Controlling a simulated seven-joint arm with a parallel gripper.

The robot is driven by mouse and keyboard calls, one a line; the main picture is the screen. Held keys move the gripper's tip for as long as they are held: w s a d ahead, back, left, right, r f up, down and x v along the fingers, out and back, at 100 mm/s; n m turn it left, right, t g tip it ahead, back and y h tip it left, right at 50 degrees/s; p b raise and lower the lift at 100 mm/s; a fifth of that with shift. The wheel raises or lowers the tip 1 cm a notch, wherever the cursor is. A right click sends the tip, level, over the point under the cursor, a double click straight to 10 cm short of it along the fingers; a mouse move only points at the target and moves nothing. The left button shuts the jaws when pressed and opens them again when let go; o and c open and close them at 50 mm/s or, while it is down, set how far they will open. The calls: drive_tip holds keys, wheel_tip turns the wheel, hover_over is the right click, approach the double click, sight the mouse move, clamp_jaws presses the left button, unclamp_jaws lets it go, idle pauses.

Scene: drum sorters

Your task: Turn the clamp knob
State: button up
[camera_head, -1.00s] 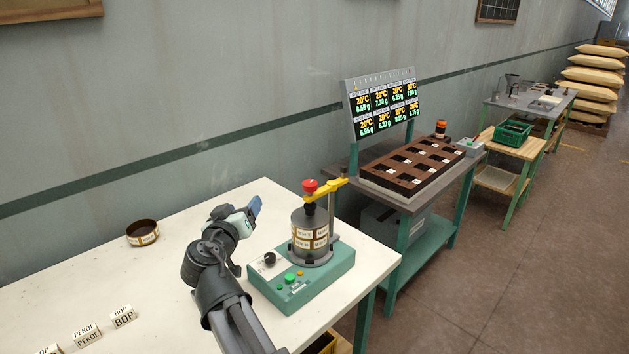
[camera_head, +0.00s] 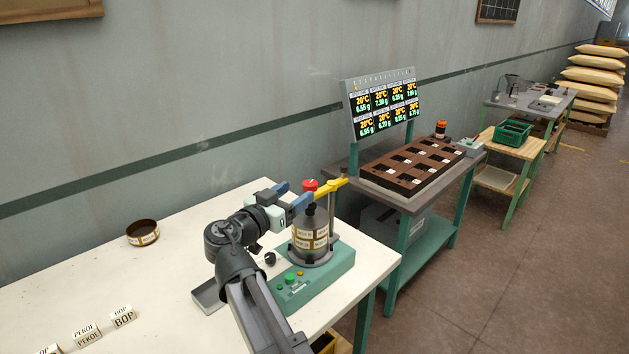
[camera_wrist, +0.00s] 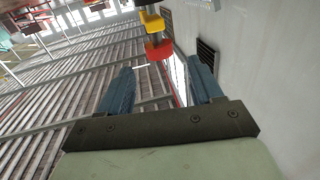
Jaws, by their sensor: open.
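The red clamp knob (camera_head: 310,185) sits on top of the yellow clamp arm (camera_head: 333,187), above the labelled drum (camera_head: 310,230) on the green machine base (camera_head: 315,277). My gripper (camera_head: 292,195) is open and empty just left of the knob, at about its height. In the wrist view, the blue fingers (camera_wrist: 160,88) stand apart. The red knob (camera_wrist: 158,50) shows beyond the fingertips, between their lines, with a yellow part (camera_wrist: 151,23) next to it. No contact with the knob shows.
A round tin (camera_head: 142,232) and several label blocks (camera_head: 123,316) lie on the white table at the left. A second bench (camera_head: 440,215) with a display stands behind, to the right.

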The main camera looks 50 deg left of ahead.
drive_tip(key=w, duration=0.3)
drive_tip(key=w+a, duration=0.1)
drive_tip(key=w, duration=0.4)
drive_tip(key=shift+w+a, duration=0.25)
drive_tip(key=shift+w, duration=0.1)
drive_tip(key=c, duration=1)
drive_tip(key=shift+o, duration=0.2)
drive_tip(key=shift+y, duration=0.3)
drive_tip(key=n+g+y, duration=0.1)
drive_tip(key=n+y, duration=0.2)
drive_tip(key=shift+s+y, duration=0.1)
drive_tip(key=shift+y, duration=0.3)
drive_tip(key=shift+s+a+n+g+y, duration=0.1)
drive_tip(key=shift+a+n+g+y, duration=0.15)
drive_tip(key=shift+n+g+y, duration=0.85)
drive_tip(key=shift+s+a+n+g+y, duration=0.1)
drive_tip(key=shift+a+n+g+y, duration=0.1)
drive_tip(key=shift+n+g+y, duration=0.9)
drive_tip(key=shift+a+g+y, duration=0.1)
drive_tip(key=shift+g+y, duration=0.2)
drive_tip(key=shift+y, duration=0.5)
